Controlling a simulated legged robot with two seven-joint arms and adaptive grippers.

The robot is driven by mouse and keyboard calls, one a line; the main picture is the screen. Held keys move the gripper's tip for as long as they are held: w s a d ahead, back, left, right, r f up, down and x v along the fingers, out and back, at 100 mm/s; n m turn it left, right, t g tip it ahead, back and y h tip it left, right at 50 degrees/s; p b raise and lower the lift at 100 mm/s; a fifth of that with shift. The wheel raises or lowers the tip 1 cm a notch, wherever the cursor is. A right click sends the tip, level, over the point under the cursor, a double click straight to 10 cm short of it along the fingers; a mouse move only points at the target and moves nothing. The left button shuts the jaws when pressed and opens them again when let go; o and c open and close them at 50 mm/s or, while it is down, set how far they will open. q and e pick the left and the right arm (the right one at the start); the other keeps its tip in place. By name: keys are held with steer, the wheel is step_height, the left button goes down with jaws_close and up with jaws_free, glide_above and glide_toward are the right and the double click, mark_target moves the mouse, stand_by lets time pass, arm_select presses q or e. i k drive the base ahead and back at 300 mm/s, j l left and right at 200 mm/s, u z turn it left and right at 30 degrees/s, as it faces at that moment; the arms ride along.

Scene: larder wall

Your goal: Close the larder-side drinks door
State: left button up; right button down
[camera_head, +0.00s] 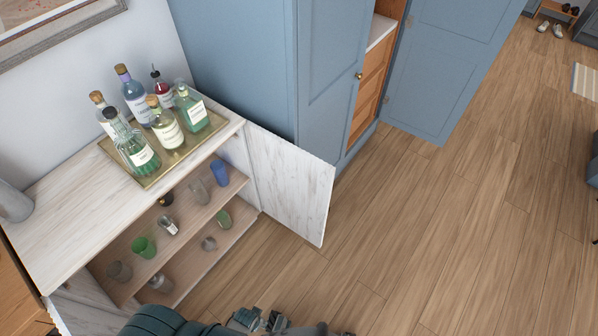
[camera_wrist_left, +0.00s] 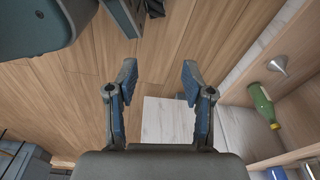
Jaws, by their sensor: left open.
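The larder-side drinks door (camera_head: 292,184) is a whitewashed wood panel. It stands open, swung out from the right end of the drinks cabinet (camera_head: 75,222) beside the blue larder. In the left wrist view a pale panel that looks like this door (camera_wrist_left: 168,122) shows beyond and between the fingers. My left gripper (camera_wrist_left: 155,82) is open with nothing between its fingertips. In the head view the left gripper (camera_head: 262,320) is at the bottom edge, partly cut off, in front of the cabinet and apart from the door. My right gripper is not seen.
A brass tray (camera_head: 155,180) with several bottles stands on the cabinet top. Glasses stand on the open shelves. The cabinet's other door (camera_head: 72,312) is also open at the lower left. A blue larder door (camera_head: 440,75) stands open behind. The wooden floor (camera_head: 440,230) at right is clear.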

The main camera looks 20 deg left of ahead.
mark_target(294, 186)
steer(key=k+u, duration=0.25)
steer(key=k+j+u, duration=0.25)
steer(key=k, duration=0.15)
steer(key=l+u, duration=0.15)
steer(key=u, duration=2.15)
steer(key=k+l+u, duration=0.1)
steer(key=l, duration=0.75)
steer(key=k+l+u, duration=0.15)
steer(key=l, duration=0.3)
steer(key=k+l, duration=0.15)
steer(key=l, duration=0.25)
steer(key=k+l+u, duration=0.15)
steer(key=l, duration=0.3)
steer(key=k+l+u, duration=0.1)
steer(key=l, duration=0.3)
steer(key=k+l, duration=0.15)
steer(key=l, duration=0.25)
steer(key=k+l, duration=0.15)
steer(key=l, duration=0.2)
steer(key=k+l, duration=0.1)
steer(key=l, duration=0.3)
steer(key=k+l, duration=0.15)
steer(key=l, duration=0.25)
steer(key=k+l, duration=0.15)
steer(key=l, duration=0.2)
steer(key=k+l, duration=0.15)
steer(key=l, duration=0.25)
